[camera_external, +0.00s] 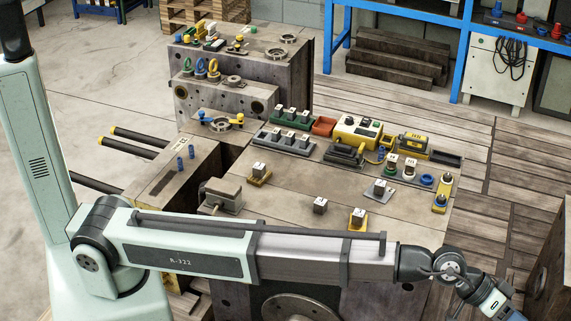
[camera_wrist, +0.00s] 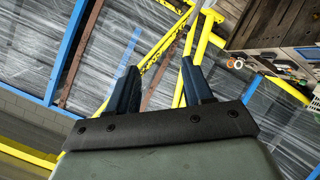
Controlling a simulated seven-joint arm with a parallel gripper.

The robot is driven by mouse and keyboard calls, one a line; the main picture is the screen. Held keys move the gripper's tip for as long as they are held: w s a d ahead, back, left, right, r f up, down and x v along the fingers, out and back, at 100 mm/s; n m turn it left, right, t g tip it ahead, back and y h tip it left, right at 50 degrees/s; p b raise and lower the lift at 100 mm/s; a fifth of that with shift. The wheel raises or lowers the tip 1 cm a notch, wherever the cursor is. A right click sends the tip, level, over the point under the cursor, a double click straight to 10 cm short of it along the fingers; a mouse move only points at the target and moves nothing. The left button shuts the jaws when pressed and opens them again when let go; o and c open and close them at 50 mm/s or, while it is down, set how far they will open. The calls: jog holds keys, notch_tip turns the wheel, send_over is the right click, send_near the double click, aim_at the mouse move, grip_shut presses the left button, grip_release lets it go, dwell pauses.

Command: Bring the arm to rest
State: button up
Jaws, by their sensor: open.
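My arm stretches across the front of the work table from left to right in the external view. Its wrist is at the lower right, past the table's right edge, and the gripper tips there are cut off by the frame. In the wrist view my gripper (camera_wrist: 158,90) shows two dark blue fingers, set apart with nothing between them. Beyond the fingers are yellow rails (camera_wrist: 190,50) and grey, streaked surfaces. The gripper touches nothing that I can see.
The table (camera_external: 290,182) bears small dark blocks, some on yellow or grey bases (camera_external: 380,192), a yellow box (camera_external: 357,132) and green and grey block holders (camera_external: 291,118). A vise (camera_external: 222,195) stands at left. Blue racking (camera_external: 466,50) is behind. Wooden floor right of the table is clear.

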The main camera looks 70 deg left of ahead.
jog(key=s+a+f+g+y, duration=0.2)
jog(key=s+a+f, duration=0.2)
jog(key=a+f, duration=0.75)
jog(key=s+a+f+g+y, duration=0.3)
jog(key=a+f, duration=0.5)
jog(key=f, duration=0.7)
jog(key=s+a+f+y, duration=0.2)
jog(key=s+a+f, duration=0.3)
jog(key=a+f, duration=0.65)
jog(key=s+a+f+n+g+y, duration=0.1)
jog(key=s+a+f+g, duration=0.1)
jog(key=s+a+f, duration=0.55)
jog(key=s+a+f+g+y, duration=0.1)
jog(key=s+a+f+g, duration=0.3)
jog(key=s, duration=0.6)
jog(key=s+a+f+n+g+y, duration=0.1)
jog(key=s+a+f, duration=0.3)
jog(key=s+a, duration=0.35)
jog(key=s+a+f+g, duration=0.1)
jog(key=s+a+g, duration=0.1)
jog(key=s, duration=1.1)
jog(key=shift+a, duration=0.9)
jog(key=shift+f, duration=0.1)
